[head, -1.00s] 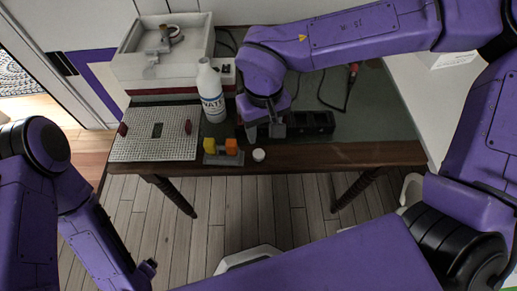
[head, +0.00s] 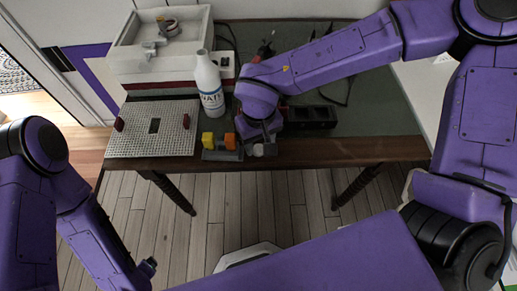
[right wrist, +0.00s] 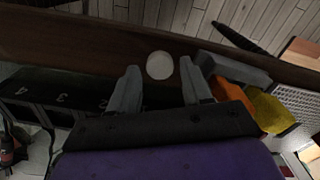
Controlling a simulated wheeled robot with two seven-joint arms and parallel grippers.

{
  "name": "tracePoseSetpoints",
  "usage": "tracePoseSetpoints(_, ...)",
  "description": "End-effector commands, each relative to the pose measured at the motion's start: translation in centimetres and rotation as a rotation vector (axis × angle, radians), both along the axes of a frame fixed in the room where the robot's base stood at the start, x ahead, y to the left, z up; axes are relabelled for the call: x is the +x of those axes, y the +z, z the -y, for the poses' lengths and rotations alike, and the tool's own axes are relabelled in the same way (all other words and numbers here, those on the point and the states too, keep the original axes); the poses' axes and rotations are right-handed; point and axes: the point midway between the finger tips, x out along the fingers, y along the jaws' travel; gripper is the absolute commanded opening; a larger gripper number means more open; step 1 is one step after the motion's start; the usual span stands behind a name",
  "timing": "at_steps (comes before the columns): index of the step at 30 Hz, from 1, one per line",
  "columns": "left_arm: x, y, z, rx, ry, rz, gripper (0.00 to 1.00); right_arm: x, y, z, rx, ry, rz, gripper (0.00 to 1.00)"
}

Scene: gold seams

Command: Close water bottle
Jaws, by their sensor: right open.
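The white water bottle (head: 209,88) stands upright and uncapped at the top on the table, left of my right gripper. Its round white cap (head: 258,150) lies on the table near the front edge. The cap also shows in the right wrist view (right wrist: 160,65), between and just beyond the fingertips. My right gripper (head: 259,147) is open and low over the cap, with its fingers (right wrist: 160,85) on either side and nothing gripped. My left arm shows at the left of the head view, but its gripper is not clearly visible.
A holder with yellow and orange blocks (head: 221,155) stands just left of the right gripper. A perforated board (head: 134,143) lies further left. A white basin (head: 167,62) is at the back left. A black numbered tray (head: 310,117) lies to the right.

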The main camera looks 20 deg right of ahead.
Motion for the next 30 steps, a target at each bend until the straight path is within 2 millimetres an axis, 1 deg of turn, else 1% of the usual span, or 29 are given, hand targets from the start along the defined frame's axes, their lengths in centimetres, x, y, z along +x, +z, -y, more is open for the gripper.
tracePoseSetpoints(1,0.01,-0.30,0.00,0.000,0.000,0.000,0.91,-0.08,-0.88,0.02,-0.001,0.001,-0.003,0.48)
tracePoseSetpoints(4,0.00,-0.37,0.00,0.000,0.000,0.000,0.91,-0.04,-1.51,0.03,0.000,0.000,0.000,0.48)
tracePoseSetpoints(14,0.00,-0.32,0.00,0.000,0.000,0.000,0.91,-0.03,-1.53,0.05,0.000,0.000,0.000,0.48)
tracePoseSetpoints(17,0.01,-0.31,0.00,0.000,0.000,0.000,0.91,-0.03,-1.52,0.05,0.000,0.000,0.000,0.19)
tracePoseSetpoints(18,0.01,-0.31,0.00,0.000,0.000,0.000,0.91,-0.03,-1.52,0.05,0.000,0.000,0.000,0.07)
tracePoseSetpoints(30,0.00,-0.25,0.00,0.000,0.000,0.000,0.91,-0.02,-1.30,0.04,0.000,0.000,0.001,0.07)
